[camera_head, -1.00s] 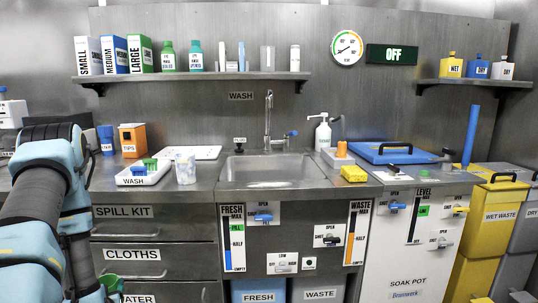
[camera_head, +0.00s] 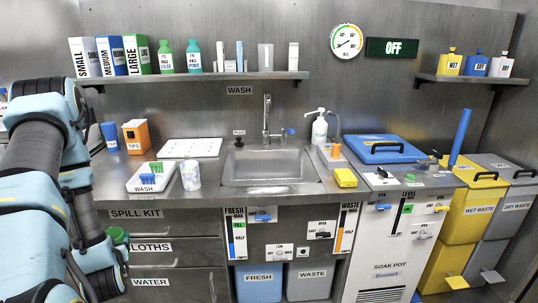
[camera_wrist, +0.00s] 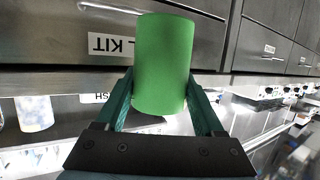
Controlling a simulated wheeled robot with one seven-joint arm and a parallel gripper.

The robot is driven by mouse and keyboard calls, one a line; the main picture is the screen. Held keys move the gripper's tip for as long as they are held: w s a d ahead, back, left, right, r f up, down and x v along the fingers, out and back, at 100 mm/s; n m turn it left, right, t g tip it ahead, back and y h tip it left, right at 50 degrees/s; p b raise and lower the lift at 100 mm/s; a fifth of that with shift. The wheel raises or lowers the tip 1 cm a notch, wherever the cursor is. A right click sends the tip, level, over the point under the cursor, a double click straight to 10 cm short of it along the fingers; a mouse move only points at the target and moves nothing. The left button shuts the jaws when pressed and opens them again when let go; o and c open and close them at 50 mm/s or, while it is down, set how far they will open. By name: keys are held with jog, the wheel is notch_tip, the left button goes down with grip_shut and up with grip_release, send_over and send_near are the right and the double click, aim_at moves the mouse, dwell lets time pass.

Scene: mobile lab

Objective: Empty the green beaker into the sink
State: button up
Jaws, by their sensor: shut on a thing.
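The green beaker (camera_wrist: 163,62) is held between the fingers of my gripper (camera_wrist: 163,100) in the wrist view, which is turned upside down. In the head view a small part of the green beaker (camera_head: 118,236) shows beside my arm at the lower left, in front of the drawers. Its contents are hidden. The sink (camera_head: 268,168) is a steel basin in the middle of the counter, with a tall tap (camera_head: 267,118) behind it. The beaker is left of the sink and below the counter top.
A white WASH tray (camera_head: 150,178) with blue and green pieces and a pale patterned cup (camera_head: 190,175) stand left of the sink. A yellow sponge (camera_head: 345,178) and a soap bottle (camera_head: 319,128) are at its right. Drawers (camera_head: 165,250) are close to my arm.

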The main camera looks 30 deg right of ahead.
jog(key=r+p, duration=0.3)
jog(key=r, duration=0.1)
jog(key=shift+s+p, duration=0.3)
jog(key=shift+w+r, duration=0.3)
jog(key=shift+r, duration=0.25)
